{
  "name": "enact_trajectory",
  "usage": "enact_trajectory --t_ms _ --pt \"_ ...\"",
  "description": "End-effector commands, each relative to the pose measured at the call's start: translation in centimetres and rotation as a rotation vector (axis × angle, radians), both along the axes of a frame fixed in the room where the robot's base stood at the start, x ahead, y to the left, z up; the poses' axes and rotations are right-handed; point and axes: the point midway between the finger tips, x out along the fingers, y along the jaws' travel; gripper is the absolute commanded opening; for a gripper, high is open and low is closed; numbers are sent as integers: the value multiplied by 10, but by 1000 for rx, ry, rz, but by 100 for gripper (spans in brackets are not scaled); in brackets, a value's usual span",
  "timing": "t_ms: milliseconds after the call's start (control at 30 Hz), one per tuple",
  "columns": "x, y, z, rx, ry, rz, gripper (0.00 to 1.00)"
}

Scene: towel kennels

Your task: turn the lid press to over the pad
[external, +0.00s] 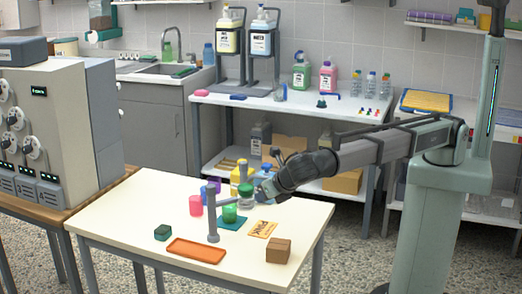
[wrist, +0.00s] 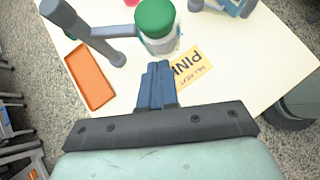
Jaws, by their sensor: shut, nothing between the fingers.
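The lid press has a grey upright post (external: 212,222) on the table and a grey side arm. In the wrist view its post (wrist: 88,34) leans across the upper left, and the arm reaches toward a round green top (wrist: 155,17) above a pale, clear body (wrist: 162,43). I cannot tell whether arm and top touch. A teal pad (external: 236,226) lies right of the post, with a green object (external: 230,213) seen over it. My gripper (external: 262,194) is shut and empty, right of the post. Its fingers (wrist: 157,66) point at the clear body; contact is unclear.
An orange tray (external: 196,251) lies in front of the post, a labelled card (external: 262,229) right of the pad, and a brown box (external: 278,251) near the front right corner. A pink cup (external: 196,205) and dark green block (external: 163,232) stand left. The front table is mostly clear.

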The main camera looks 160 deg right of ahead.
Motion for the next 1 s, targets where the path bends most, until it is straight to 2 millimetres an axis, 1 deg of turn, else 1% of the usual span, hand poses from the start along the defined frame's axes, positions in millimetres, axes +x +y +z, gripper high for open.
enact_trajectory --t_ms 33,100,300,767,1000 --pt "-4 -7 2 -1 -1 -3 0" --pt "-7 -14 3 0 -1 -2 0" --pt "-13 -25 4 0 -1 -1 0" --pt "-15 -27 5 0 -1 2 0" --pt "-21 -29 5 0 -1 50 0"
